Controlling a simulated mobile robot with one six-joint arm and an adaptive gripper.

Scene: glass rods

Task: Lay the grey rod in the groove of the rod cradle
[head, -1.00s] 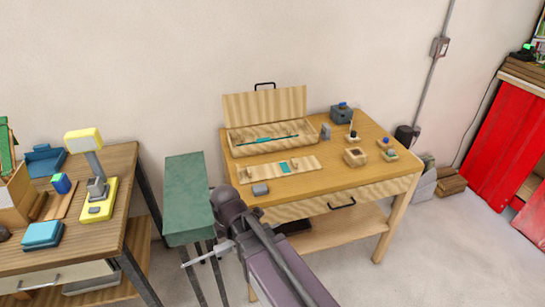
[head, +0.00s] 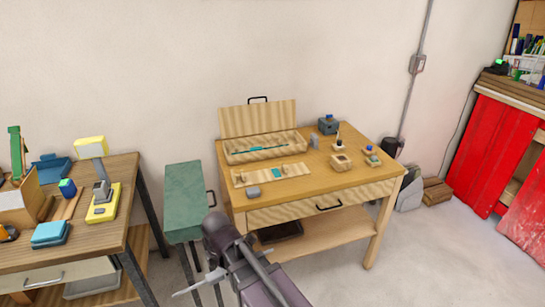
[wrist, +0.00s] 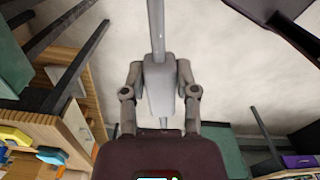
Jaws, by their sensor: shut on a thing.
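My gripper (wrist: 160,88) is shut on the grey rod (wrist: 156,28), a thin straight bar that runs up and out of the top of the wrist view. A short end of the rod also shows below the fingers. In the head view the pale rod (head: 188,289) sticks out to the left of my wrist, over the floor and in front of the benches. What looks like the rod cradle (head: 262,181) is a pale striped board with small raised pieces and a teal patch, on the right-hand wooden bench. Its groove is too small to make out.
The bench (head: 330,178) also bears an open wooden case (head: 262,155) with a teal rod, a small grey block (head: 253,192) and several small items. A green stand (head: 185,190) is left of it. A cluttered table (head: 125,200) is further left.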

